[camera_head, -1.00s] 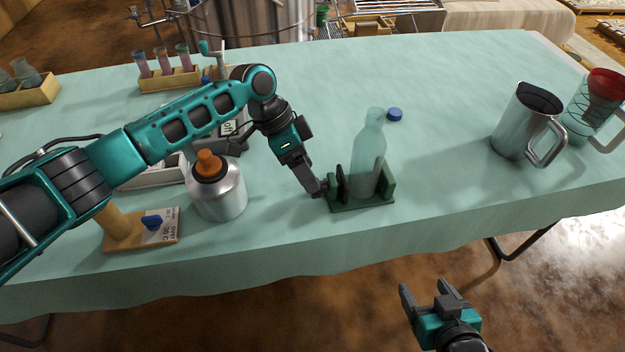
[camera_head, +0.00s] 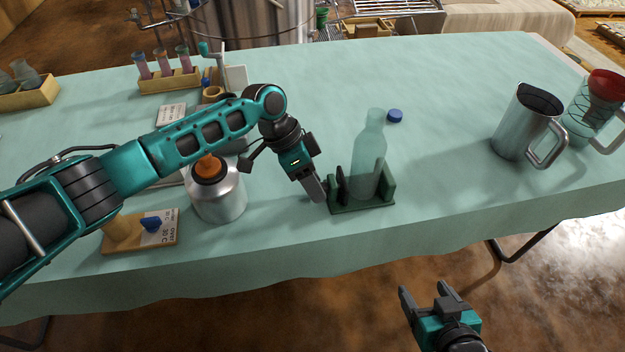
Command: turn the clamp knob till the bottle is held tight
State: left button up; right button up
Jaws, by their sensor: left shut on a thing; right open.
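A clear greenish bottle (camera_head: 369,160) stands upright in a dark green clamp (camera_head: 362,206) near the table's front edge. The clamp's pad (camera_head: 342,184) is at the bottle's left side; I cannot tell whether it touches the bottle. My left gripper (camera_head: 319,196) is at the clamp's left end, shut on the clamp knob, which its fingers hide. My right gripper (camera_head: 428,294) is open and empty, in front of the table and below its edge.
A blue cap (camera_head: 395,115) lies behind the bottle. A metal can with an orange top (camera_head: 217,188) and a board with a blue knob (camera_head: 142,231) stand left, under my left arm. A steel jug (camera_head: 527,122) stands right. The cloth between bottle and jug is clear.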

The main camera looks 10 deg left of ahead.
pick_arm(q)
jog(key=c, duration=0.3)
jog(key=shift+s+r+p, duration=0.1)
jog(key=shift+r+p, duration=0.1)
jog(key=shift+p, duration=0.45)
jog(key=shift+c, duration=0.2)
jog(key=t+p, duration=0.1)
jog(key=p, duration=0.1)
jog(key=t+y+p, duration=0.1)
jog(key=p, duration=0.1)
jog(key=shift+s+d+r+m+t, duration=0.1)
jog(key=shift+s+r+m+t, duration=0.05)
jog(key=shift+s+m+t, duration=0.15)
jog(key=shift+t+p, duration=0.5)
jog(key=shift+t, duration=0.2)
jog(key=shift+s+d+f+m+t+y, duration=0.1)
jog(key=shift+f+m+t+y, duration=0.1)
jog(key=shift+t, duration=0.35)
jog(key=shift+s+f+m+t+y, duration=0.1)
jog(key=shift+m+t+y, duration=0.1)
jog(key=shift+t, duration=0.35)
jog(key=o, duration=1.1)
jog(key=shift+c, duration=0.2)
